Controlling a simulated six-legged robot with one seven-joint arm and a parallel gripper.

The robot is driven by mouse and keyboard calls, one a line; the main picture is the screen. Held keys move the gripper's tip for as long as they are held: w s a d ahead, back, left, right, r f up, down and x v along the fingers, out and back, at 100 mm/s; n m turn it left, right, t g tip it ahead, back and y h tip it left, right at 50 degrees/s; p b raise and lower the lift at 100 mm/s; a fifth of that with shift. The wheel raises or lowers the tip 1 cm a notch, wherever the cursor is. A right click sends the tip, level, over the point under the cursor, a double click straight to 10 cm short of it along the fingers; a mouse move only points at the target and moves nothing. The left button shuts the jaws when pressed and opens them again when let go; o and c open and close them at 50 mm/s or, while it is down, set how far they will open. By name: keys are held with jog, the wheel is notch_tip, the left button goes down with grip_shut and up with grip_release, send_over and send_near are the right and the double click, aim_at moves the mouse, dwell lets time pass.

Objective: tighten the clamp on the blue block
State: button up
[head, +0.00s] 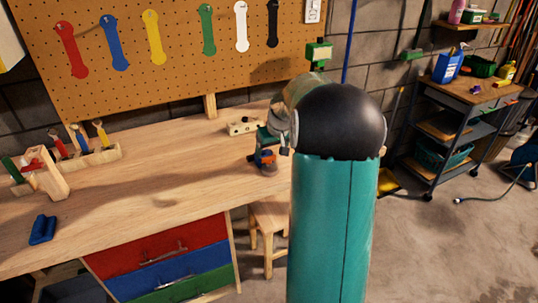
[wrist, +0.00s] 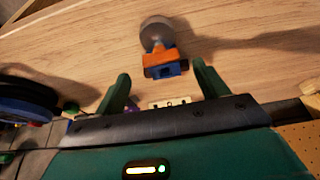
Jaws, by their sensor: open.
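A small blue block (wrist: 167,71) with an orange piece (wrist: 160,57) against it shows in the wrist view, beside a grey round part (wrist: 154,31). I cannot make out a separate clamp screw or handle. In the head view the orange piece (head: 266,155) is on the bench, partly hidden by my gripper. My gripper (wrist: 163,84) is open and empty. In the wrist view its two dark green fingers are apart on either side, with the blue block just beyond the tips and between them. Contact is not visible.
A pale wooden piece with holes (head: 243,126) lies behind on the workbench (head: 150,195). A tool rack (head: 98,157), a wooden stand with a red part (head: 45,173) and a blue object (head: 42,230) are on the left. The bench middle is clear. A cart (head: 460,94) stands right.

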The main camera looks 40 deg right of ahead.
aim_at(269, 161)
jog(key=shift+x, duration=1.9)
jog(key=shift+a, duration=0.1)
jog(key=shift+c, duration=0.2)
jog(key=c, duration=0.9)
jog(key=shift+c, duration=0.2)
